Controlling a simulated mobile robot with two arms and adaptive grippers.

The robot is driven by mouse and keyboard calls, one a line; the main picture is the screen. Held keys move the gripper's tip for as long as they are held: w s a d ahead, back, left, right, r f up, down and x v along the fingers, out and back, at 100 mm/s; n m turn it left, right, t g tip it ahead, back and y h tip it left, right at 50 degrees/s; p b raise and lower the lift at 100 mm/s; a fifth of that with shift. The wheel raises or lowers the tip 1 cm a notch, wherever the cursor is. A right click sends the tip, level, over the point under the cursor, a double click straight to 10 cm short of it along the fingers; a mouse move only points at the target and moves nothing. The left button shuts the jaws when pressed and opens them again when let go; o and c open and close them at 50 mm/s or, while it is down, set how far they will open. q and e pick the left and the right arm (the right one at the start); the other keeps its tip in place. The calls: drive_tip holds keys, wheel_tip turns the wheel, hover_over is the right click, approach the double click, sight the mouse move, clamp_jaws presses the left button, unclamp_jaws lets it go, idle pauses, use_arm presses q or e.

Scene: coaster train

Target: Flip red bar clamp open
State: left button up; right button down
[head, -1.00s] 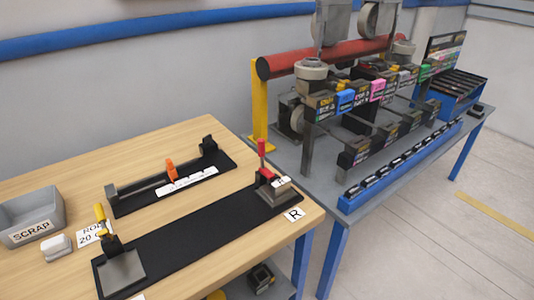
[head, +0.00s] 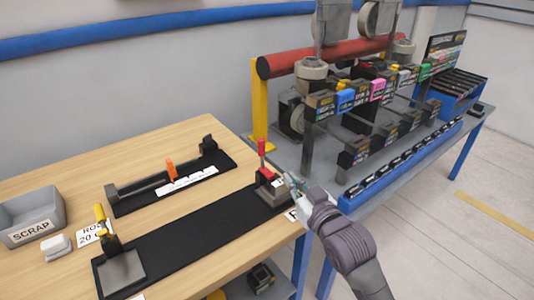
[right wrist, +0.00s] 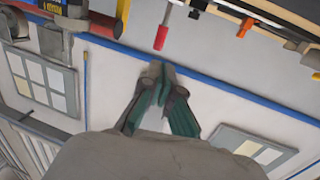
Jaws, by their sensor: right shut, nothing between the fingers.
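The red bar clamp (head: 262,150) stands at the right end of the black mat, its red handle upright above a grey metal base (head: 272,194). In the right wrist view the red handle (right wrist: 161,38) shows just beyond the fingertips, apart from them. My right gripper (head: 289,182) is beside the clamp's base on its right; it also shows in the right wrist view (right wrist: 158,78), its fingers shut and empty. I cannot tell from the head view whether the fingers touch the base. My left gripper is not in view.
A yellow-handled clamp (head: 101,217) stands at the mat's left end. Behind lies a black fixture with an orange lever (head: 170,169). A grey scrap bin (head: 32,218) is at the left. A blue-legged bench with a machine and red roller (head: 330,57) stands at the right.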

sight(263, 149)
use_arm(q)
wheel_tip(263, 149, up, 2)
drive_tip(key=shift+p, duration=1)
use_arm(e)
drive_tip(key=x, duration=1.4)
drive_tip(key=shift+f, duration=0.1)
drive_tip(key=shift+d, duration=0.1)
